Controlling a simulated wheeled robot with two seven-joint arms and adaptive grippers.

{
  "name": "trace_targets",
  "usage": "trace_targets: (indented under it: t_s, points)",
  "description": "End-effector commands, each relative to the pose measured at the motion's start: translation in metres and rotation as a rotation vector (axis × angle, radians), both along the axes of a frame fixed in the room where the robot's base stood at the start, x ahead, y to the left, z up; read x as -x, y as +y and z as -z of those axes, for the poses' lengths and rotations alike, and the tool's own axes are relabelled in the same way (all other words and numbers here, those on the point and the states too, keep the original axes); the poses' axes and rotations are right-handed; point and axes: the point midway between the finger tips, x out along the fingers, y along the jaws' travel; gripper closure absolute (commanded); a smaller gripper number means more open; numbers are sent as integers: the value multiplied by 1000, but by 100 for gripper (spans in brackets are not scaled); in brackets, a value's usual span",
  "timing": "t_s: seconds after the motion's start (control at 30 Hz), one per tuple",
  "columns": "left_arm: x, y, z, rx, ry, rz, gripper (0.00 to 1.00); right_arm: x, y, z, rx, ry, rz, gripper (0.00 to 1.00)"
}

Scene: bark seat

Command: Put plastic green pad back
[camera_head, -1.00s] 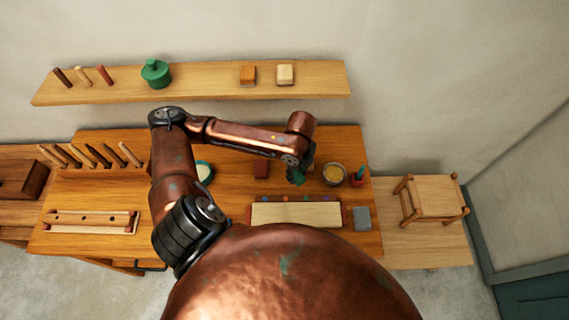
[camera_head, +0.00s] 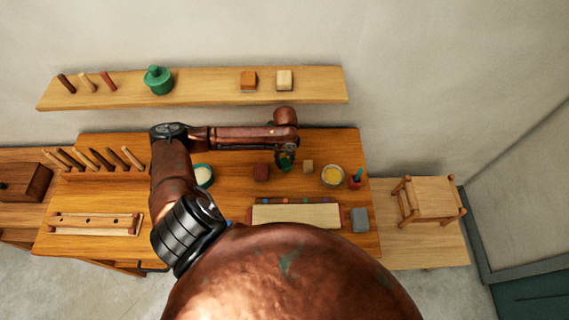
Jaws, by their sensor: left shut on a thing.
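My left gripper (camera_head: 287,156) hangs over the workbench between a dark red block and a small tan block. It is shut on a small green thing, which I take to be the green pad (camera_head: 284,167). The pad shows only partly, below the fingers; its full shape is too small to tell. Whether it touches the bench top cannot be told from this height. My right gripper is not in view.
The dark red block (camera_head: 261,172) and tan block (camera_head: 308,166) flank the gripper. A yellow-filled bowl (camera_head: 333,175), red cup (camera_head: 355,179), pale board (camera_head: 296,215) and grey block (camera_head: 360,220) are nearby. The wall shelf (camera_head: 210,94) holds a green jar (camera_head: 158,80) and blocks.

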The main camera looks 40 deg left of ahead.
Motion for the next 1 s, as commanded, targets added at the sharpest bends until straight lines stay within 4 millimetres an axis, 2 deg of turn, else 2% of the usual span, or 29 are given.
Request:
trace_targets:
  t_s: [0.23,0.47,0.83,0.87,1.0]
  points:
    - [-10,10,17,1,0,-2,91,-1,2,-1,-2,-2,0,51]
    - [-10,10,44,0,0,-1,91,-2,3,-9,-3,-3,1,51]
    - [-9,10,49,0,0,1,91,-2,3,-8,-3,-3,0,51]
    - [-9,10,50,0,0,1,71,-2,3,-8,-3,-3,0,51]
    - [-9,10,49,0,0,1,61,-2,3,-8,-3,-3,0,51]
